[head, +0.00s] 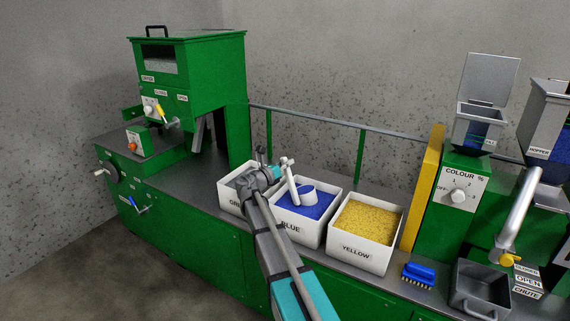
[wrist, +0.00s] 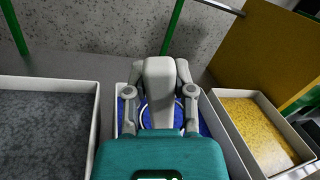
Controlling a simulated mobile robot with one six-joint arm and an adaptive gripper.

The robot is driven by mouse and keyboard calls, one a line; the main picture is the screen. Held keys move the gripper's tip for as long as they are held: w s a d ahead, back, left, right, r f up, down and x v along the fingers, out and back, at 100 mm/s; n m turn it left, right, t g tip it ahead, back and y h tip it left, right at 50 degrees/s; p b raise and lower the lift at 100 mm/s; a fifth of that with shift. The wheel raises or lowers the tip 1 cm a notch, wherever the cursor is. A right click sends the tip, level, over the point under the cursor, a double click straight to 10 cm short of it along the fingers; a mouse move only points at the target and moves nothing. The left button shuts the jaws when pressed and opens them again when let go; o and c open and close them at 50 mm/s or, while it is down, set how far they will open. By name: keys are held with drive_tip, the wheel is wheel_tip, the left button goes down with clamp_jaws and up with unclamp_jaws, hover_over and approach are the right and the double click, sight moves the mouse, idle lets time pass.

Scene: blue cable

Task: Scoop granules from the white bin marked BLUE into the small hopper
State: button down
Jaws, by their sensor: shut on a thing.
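The white bin marked BLUE (head: 290,228) stands between two like bins and holds blue granules (head: 318,211). My gripper (head: 283,168) is above this bin, shut on the handle of a white scoop (head: 294,186). The scoop's round cup (head: 309,193) is at the granules; I cannot tell how deep it sits or what is inside it. In the wrist view my gripper (wrist: 160,112) hides most of the scoop, and part of a pale round rim shows behind the fingers. The small hopper (head: 480,127) stands on the COLOUR % box with its lid raised.
A grey-granule bin (head: 232,198) is on the left and the YELLOW bin (head: 364,252) on the right. A yellow panel (head: 424,188) stands between the bins and the COLOUR % box (head: 455,190). A blue brush (head: 419,273) and grey tray (head: 480,292) lie in front. A larger hopper (head: 545,120) is far right.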

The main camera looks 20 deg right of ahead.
drive_tip(key=s+d+r+m+p, duration=0.2)
drive_tip(key=r+p, duration=0.5)
drive_tip(key=p, duration=0.1)
drive_tip(key=s+d+r+m+p, duration=0.2)
drive_tip(key=s+r+p, duration=0.1)
drive_tip(key=r+p, duration=0.5)
drive_tip(key=shift+s+g+y, duration=0.2)
drive_tip(key=shift+g+y, duration=0.1)
drive_tip(key=shift+g, duration=0.1)
idle(0.6)
drive_tip(key=shift+d, duration=0.1)
idle(0.4)
drive_tip(key=shift+r, duration=0.15)
wheel_tip(320, 180, up, 22)
drive_tip(key=p, duration=2.2)
